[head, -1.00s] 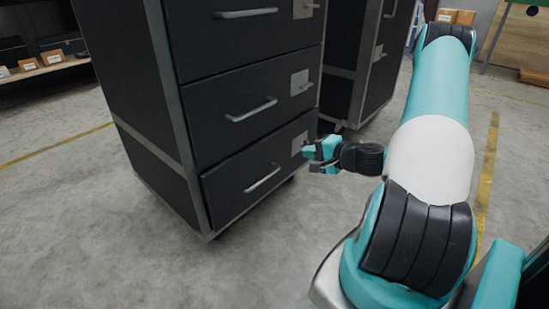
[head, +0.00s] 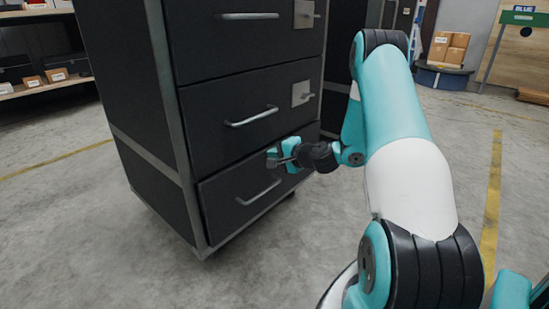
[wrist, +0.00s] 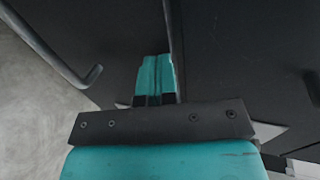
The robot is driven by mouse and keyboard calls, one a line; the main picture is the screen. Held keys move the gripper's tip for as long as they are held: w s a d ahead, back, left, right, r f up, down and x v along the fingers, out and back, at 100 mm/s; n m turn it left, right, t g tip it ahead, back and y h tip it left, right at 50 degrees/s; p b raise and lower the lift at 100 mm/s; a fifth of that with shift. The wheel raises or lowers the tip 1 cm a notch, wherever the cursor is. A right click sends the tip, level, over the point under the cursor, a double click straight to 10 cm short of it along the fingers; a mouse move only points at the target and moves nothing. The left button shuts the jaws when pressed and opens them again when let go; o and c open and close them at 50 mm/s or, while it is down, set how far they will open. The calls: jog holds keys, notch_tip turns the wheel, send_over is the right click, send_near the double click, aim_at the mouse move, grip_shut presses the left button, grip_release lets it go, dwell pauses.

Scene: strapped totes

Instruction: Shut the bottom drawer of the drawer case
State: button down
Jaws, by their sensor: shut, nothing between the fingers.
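The black drawer case (head: 150,120) stands left of my arm in the head view. Its bottom drawer (head: 225,200) has a grey bar handle (head: 260,193); its front looks close to level with the drawer above, and I cannot tell whether a small gap is left. My gripper (head: 274,158) is shut and empty, at the upper right part of the bottom drawer front. In the wrist view its closed fingers (wrist: 155,80) point at the dark front beside a seam, with a handle (wrist: 60,50) to the left. Contact cannot be told.
The middle drawer (head: 235,110) with its handle and a grey plate (head: 301,92) is just above my gripper. A shelf with boxes (head: 45,78) stands at the far left. Cartons (head: 448,48) stand at the back right. The concrete floor is clear around the case.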

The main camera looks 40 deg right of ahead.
jog(key=shift+w, duration=0.1)
jog(key=shift+w+a+r+p, duration=0.1)
jog(key=shift+w+r+p, duration=0.05)
jog(key=shift+w+p, duration=0.9)
jog(key=f+p+v, duration=0.1)
jog(key=p+v, duration=0.2)
jog(key=v, duration=1.1)
jog(key=shift+s, duration=0.25)
jog(key=shift+f, duration=0.1)
